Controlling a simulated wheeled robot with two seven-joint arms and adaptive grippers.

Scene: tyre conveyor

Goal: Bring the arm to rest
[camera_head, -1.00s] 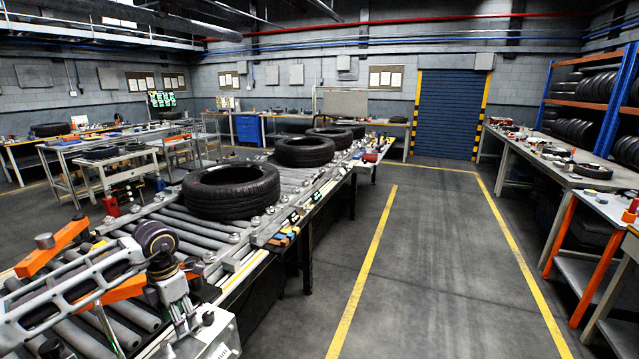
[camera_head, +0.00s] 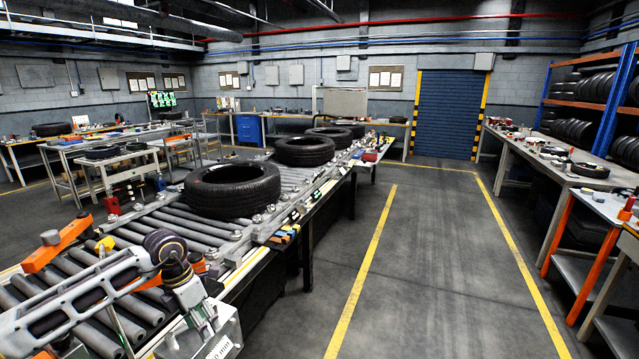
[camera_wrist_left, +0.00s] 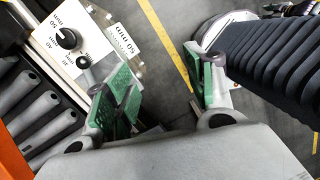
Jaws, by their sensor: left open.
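My left arm comes in from the lower left in the head view, over the near end of the roller conveyor (camera_head: 130,232). My left gripper (camera_head: 203,322) points down at the conveyor's near right edge. In the left wrist view its two green-padded fingers (camera_wrist_left: 162,88) stand apart, with nothing between them. A white control box (camera_wrist_left: 75,22) with a black knob is beyond the fingers, up and to the left. The box (camera_head: 222,335) is partly hidden behind the gripper in the head view. My right gripper is not in view.
A black tyre (camera_head: 233,190) lies flat on the conveyor, with another tyre (camera_head: 304,151) farther along. An orange bracket (camera_head: 57,243) stands at the conveyor's left side. The floor (camera_head: 430,270) to the right is clear, up to a workbench (camera_head: 560,180).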

